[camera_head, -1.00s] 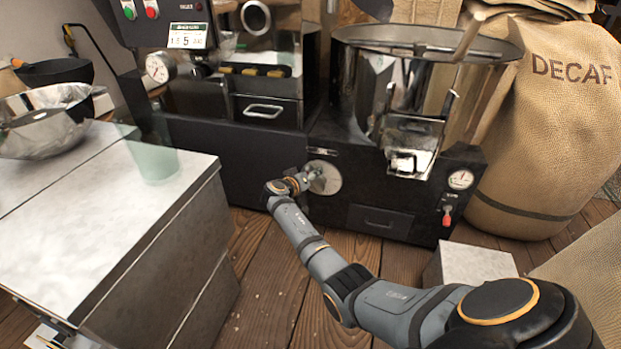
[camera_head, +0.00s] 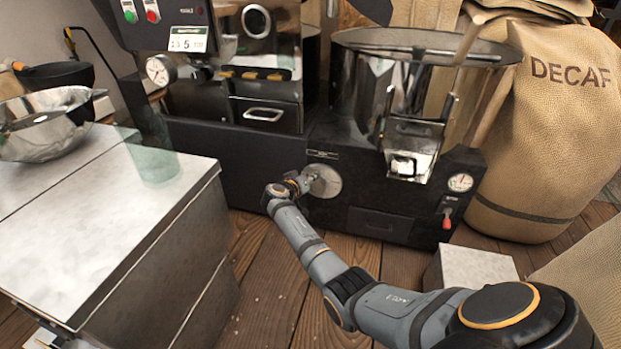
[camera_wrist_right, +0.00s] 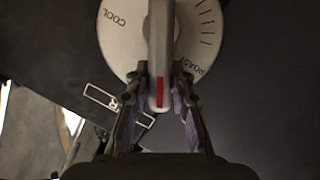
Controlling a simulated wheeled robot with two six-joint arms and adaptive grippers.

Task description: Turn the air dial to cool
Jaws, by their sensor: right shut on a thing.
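The air dial (camera_head: 329,183) is a round pale disc on the front of the black machine base. In the right wrist view its face (camera_wrist_right: 114,45) carries COOL at the upper left and ROAST at the lower right, with tick lines up the right side. Its bar handle (camera_wrist_right: 160,40) has a red mark at the end, which points down in this view, nearer the word ROAST than COOL. My right gripper (camera_head: 312,180) is shut on the handle, with one finger on each side in the wrist view (camera_wrist_right: 159,78). My left gripper is out of view.
Above the dial stands a metal cooling drum (camera_head: 365,95) with a chute. A small gauge (camera_head: 460,183) and red lever (camera_head: 447,219) sit to the right. A metal-topped cabinet (camera_head: 100,235) stands at left, and a DECAF sack (camera_head: 560,130) at right.

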